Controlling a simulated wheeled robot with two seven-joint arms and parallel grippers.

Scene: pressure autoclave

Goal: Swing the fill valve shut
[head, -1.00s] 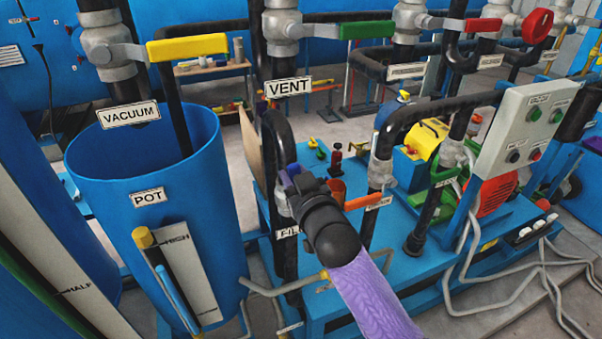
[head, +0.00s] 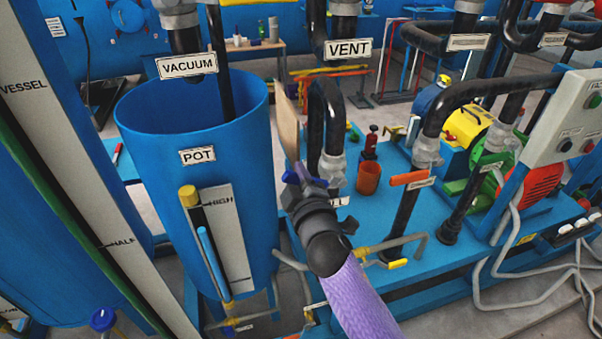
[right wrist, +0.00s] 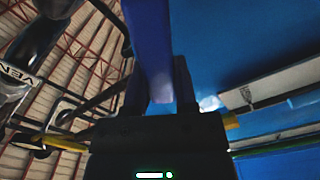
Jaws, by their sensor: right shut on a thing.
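The fill valve's grey body (head: 331,168) sits on a black bent pipe, right of the blue pot. Its label (head: 340,201) is mostly hidden behind my right arm. My right gripper (head: 298,180) is shut on the blue fill valve handle, just left of the valve body. The blue handle also shows in the right wrist view (right wrist: 150,45), running up from between the fingers. My gripper and wrist hide most of the handle in the head view. My left gripper is not in view.
The blue pot (head: 192,125) with its level gauge stands close to the left of my gripper. A tan board (head: 288,125) is just behind it.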

